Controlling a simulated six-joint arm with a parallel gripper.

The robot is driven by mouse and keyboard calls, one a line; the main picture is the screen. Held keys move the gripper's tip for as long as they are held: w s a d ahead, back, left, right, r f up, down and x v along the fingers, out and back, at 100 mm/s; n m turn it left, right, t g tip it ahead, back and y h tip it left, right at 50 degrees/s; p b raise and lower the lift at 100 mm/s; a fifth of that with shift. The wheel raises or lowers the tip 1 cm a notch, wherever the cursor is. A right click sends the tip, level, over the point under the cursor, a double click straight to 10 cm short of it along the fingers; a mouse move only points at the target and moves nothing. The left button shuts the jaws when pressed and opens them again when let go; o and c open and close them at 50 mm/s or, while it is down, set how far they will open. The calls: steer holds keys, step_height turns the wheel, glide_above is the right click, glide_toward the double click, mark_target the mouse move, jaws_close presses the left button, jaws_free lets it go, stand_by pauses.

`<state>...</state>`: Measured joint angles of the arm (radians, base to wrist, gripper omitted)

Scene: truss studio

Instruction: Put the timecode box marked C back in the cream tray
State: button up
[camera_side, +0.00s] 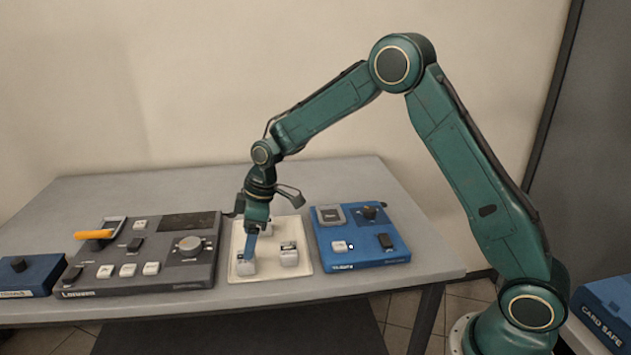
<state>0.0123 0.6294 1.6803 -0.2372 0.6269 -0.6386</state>
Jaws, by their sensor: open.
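The cream tray (270,269) lies on the table between a grey panel and a blue panel. The letters on these boxes are too small to read, so I cannot tell which is C. I cannot tell whether the fingers touch that box. My gripper hides part of the tray's back half.
The grey panel (135,283) with several buttons, a knob and an orange-handled item (95,234) stands close left. The blue panel (360,255) stands close right. A small blue box (28,275) is at the far left. The table (120,190) is clear at the back.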

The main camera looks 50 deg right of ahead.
steer(key=v, duration=0.7)
steer(key=shift+r, duration=0.3)
steer(key=shift+s, duration=0.1)
steer(key=s+d+r+m+t+h, duration=0.15)
steer(key=s+r+m, duration=0.25)
steer(key=s+r, duration=0.95)
steer(key=s+d+f+m+t, duration=0.1)
steer(key=s+m, duration=0.4)
steer(key=s, duration=1.5)
steer(key=shift+d+f+t+h, duration=0.35)
steer(key=shift+d+f+t, duration=0.1)
steer(key=shift+f, duration=0.15)
steer(key=shift+w, duration=0.1)
